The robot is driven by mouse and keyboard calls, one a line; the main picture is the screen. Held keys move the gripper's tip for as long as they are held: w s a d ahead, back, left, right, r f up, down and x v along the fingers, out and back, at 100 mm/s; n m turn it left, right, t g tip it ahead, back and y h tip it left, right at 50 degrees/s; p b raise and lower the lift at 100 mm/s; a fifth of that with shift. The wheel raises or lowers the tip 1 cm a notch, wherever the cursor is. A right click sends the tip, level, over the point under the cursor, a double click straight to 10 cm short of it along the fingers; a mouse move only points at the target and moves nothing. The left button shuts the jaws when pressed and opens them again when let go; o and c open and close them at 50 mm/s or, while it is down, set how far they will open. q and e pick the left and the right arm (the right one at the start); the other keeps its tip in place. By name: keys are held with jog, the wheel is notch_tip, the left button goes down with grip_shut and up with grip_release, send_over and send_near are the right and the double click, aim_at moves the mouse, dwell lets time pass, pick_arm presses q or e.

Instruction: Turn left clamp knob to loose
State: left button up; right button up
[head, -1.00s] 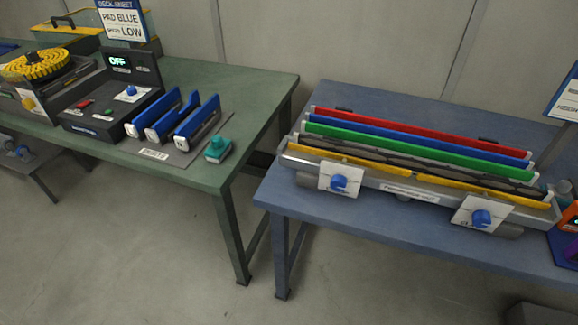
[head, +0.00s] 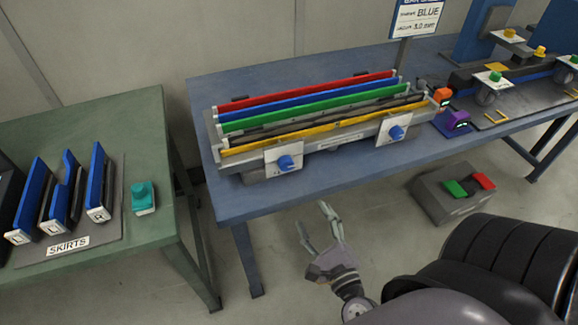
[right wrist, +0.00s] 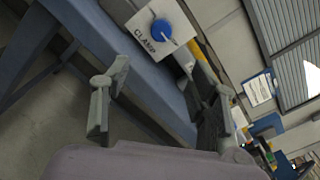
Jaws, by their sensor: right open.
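Two blue clamp knobs sit on white plates on the front of a long tray fixture (head: 320,150) on the blue table. The left clamp knob (head: 286,163) is at the fixture's left front, the right clamp knob (head: 396,132) at its right front. My right gripper (head: 318,220) is open and empty, in front of and below the table edge, apart from both knobs. In the right wrist view, a blue knob (right wrist: 161,30) on a plate marked CLAMP shows beyond my open fingers (right wrist: 160,100); I cannot tell which knob it is. My left gripper is out of view.
Red, blue, green and yellow strips lie along the fixture. A green table (head: 110,115) with blue skirts (head: 100,180) and a teal-topped item (head: 143,195) stands at left. A grey pedal box (head: 445,195) with green and red pads is on the floor at right.

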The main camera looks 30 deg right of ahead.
aim_at(288, 167)
jog(key=p+x, duration=0.3)
jog(key=x, duration=1.4)
jog(key=shift+w+r, duration=0.1)
jog(key=shift+w, duration=0.05)
jog(key=shift+c, duration=0.6)
jog(key=c, duration=1)
jog(key=shift+c, duration=0.2)
